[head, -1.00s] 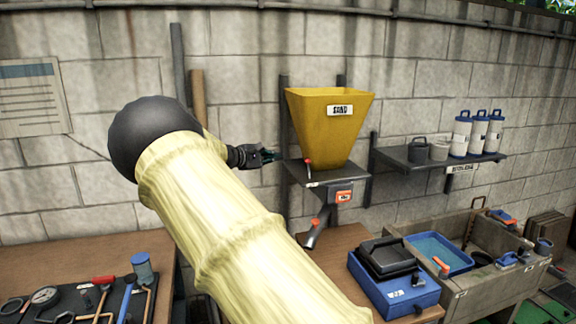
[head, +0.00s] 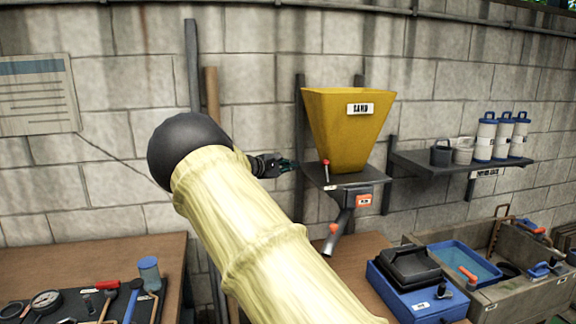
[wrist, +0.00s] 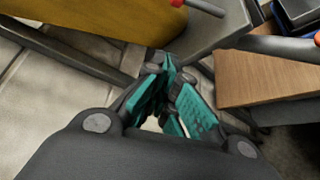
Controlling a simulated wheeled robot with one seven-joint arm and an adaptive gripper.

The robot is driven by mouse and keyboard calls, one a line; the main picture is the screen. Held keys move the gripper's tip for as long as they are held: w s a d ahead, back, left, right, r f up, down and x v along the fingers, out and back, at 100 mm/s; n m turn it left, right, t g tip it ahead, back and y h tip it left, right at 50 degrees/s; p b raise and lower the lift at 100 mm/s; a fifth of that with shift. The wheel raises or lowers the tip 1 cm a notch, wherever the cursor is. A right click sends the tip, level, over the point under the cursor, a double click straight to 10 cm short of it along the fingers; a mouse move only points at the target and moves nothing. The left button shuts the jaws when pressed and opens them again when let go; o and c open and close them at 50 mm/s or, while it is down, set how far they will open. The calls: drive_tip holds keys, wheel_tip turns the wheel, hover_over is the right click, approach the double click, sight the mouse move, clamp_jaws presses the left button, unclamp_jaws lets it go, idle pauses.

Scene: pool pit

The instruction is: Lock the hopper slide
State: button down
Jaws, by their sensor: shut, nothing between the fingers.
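The yellow hopper (head: 345,125) marked SAND stands on a dark wall bracket (head: 350,180). A small lever with a red knob (head: 326,163) rises at the bracket's left front; its red tip also shows at the top of the wrist view (wrist: 178,3). An orange label (head: 364,201) is on the front below the hopper. A chute with an orange-red part (head: 334,229) slants down beneath it. My gripper (head: 290,164) is just left of the bracket, apart from the lever. In the wrist view its teal-padded fingers (wrist: 172,95) are shut and empty. I cannot tell the slide's position.
A wooden bench (head: 345,246) below carries a blue case (head: 410,300) with a black tray. A wooden trough (head: 540,292) is at right. A wall shelf (head: 450,166) holds several canisters. A left bench (head: 110,256) holds tools. Pipes lean behind my arm.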

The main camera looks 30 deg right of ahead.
sight(326, 171)
drive_tip(key=s+d+p, duration=0.1)
drive_tip(key=d+p, duration=0.2)
drive_tip(key=d, duration=0.5)
drive_tip(key=shift+s, duration=0.35)
drive_tip(key=shift+f+b, duration=0.2)
drive_tip(key=shift+b, duration=0.2)
